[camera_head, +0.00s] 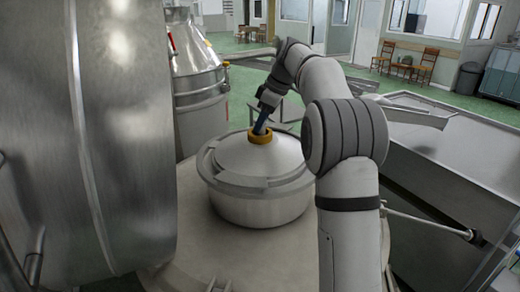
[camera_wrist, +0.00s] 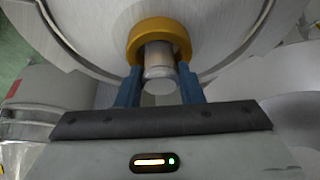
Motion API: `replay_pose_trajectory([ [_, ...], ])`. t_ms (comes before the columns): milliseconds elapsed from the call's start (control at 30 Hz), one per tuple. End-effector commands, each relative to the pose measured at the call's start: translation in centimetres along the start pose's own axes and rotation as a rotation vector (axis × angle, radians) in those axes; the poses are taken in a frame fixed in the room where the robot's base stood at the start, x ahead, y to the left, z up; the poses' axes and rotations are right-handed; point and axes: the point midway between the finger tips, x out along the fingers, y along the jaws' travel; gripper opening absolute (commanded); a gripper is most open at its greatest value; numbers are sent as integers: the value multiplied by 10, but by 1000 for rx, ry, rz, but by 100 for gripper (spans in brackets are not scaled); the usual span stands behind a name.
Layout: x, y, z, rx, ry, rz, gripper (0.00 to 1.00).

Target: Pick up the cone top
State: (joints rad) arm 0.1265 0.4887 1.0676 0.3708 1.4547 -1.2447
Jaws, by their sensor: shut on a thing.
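The cone top (camera_head: 284,153) is a pale metal cone with a yellow collar (camera_head: 260,136) around its peak. It sits level on a round metal vessel (camera_head: 262,210) in the head view. My gripper (camera_head: 262,124) comes down to the peak from above. In the wrist view the blue fingers of my gripper (camera_wrist: 161,84) are on both sides of a short metal stub (camera_wrist: 159,62) that stands out of the yellow collar, and they are shut on it. The cone surface (camera_wrist: 98,32) spreads out behind. The fingertips are partly hidden at the collar.
A large steel drum (camera_head: 120,120) stands close on the left, with a smaller metal vessel (camera_head: 198,100) behind it. A long metal trough (camera_head: 460,150) lies on the right. Green floor (camera_head: 240,45), wooden chairs (camera_head: 424,66) and a bin (camera_head: 468,80) are farther back.

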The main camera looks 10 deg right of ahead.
Motion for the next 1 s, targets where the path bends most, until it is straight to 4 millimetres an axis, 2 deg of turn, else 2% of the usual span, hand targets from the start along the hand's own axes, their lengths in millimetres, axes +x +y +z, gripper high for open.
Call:
replay_pose_trajectory([
  [733,-5,0,-3,-3,4,5,0],
  [867,-14,1,-6,-3,4,6,0],
  [1000,-34,1,-14,-3,5,8,0],
])
